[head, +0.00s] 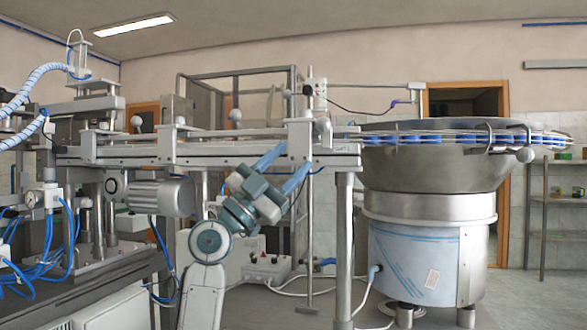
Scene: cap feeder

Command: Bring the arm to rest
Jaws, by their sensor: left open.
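My left arm (203,292) rises from the bottom of the head view and bends up to the right at a round joint. My left gripper (293,157) is open, with two blue fingers spread apart and pointing up and right. No object shows between the fingers. The fingertips appear just under or in front of the metal feeder rail (222,150) near its upright post; I cannot tell whether they touch it. My right gripper is not in view.
A large steel bowl feeder (430,170) with blue caps along its rim stands at right on a drum base (415,262). A motor (160,195) hangs under the rail. Blue hoses and machinery crowd the left. A control box (266,267) sits behind my arm.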

